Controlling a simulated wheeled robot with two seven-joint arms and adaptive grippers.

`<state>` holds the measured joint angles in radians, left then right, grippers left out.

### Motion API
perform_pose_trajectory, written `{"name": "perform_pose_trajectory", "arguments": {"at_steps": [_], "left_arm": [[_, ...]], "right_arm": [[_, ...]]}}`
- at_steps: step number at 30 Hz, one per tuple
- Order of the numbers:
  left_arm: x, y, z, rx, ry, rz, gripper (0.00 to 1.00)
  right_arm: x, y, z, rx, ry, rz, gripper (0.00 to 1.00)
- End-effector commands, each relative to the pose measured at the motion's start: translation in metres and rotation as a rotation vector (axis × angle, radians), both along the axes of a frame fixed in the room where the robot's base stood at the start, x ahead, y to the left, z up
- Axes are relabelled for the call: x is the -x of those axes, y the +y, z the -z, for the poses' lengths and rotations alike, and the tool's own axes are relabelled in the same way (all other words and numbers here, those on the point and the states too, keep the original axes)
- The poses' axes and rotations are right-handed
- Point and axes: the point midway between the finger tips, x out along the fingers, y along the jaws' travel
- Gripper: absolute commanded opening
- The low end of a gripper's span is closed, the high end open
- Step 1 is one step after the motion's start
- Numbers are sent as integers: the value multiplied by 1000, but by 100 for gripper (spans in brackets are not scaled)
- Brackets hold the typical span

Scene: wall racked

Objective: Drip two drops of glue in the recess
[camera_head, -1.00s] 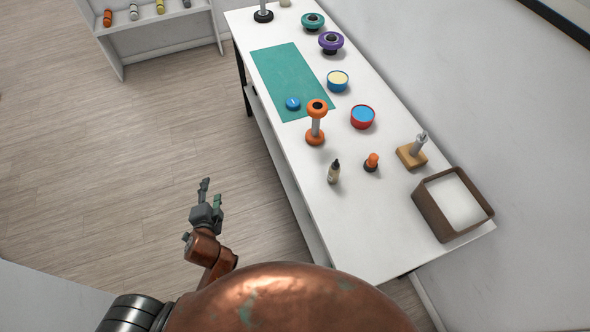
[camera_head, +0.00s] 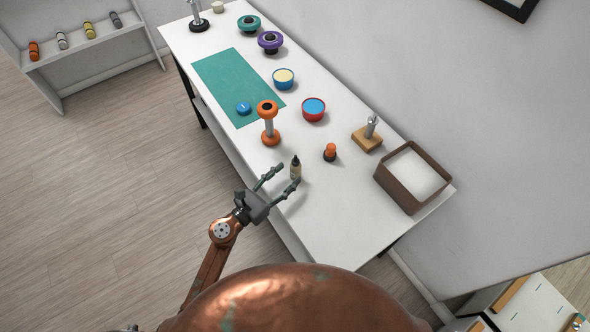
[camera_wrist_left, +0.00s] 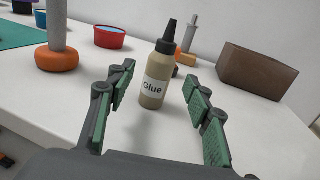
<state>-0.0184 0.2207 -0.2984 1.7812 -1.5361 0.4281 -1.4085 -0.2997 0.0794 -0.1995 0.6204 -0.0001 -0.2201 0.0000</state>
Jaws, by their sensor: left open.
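The glue bottle (camera_head: 295,168) stands upright on the white table near its front edge. It is tan with a black pointed nozzle, and its "Glue" label shows in the left wrist view (camera_wrist_left: 155,82). My left gripper (camera_head: 281,175) is open at the table edge. In the left wrist view its green-padded fingers (camera_wrist_left: 161,100) are spread, with the bottle between and just beyond the tips. A small blue disc (camera_head: 244,108) lies on the green mat (camera_head: 226,78); I cannot tell whether it has a recess. My right gripper is not in view.
An orange-ended spool (camera_head: 269,124) stands left of the bottle. A small orange-topped piece (camera_head: 330,152), a wooden block with a metal post (camera_head: 367,140) and a brown open box (camera_head: 381,176) are to the right. Red (camera_head: 313,117) and blue (camera_head: 283,86) tubs stand behind. The table's near right end is clear.

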Motion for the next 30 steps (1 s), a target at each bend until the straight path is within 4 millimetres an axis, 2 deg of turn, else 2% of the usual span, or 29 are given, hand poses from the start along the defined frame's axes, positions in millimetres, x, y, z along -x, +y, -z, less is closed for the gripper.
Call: {"name": "perform_pose_trajectory", "arguments": {"at_steps": [10,19,30], "left_arm": [[-33,-31,-2,5,2,-3,47],[-37,-35,-1,4,2,-3,47],[-37,-35,-1,4,3,-3,22]], "right_arm": [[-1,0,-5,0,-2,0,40],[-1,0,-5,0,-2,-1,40],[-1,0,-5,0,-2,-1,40]]}}
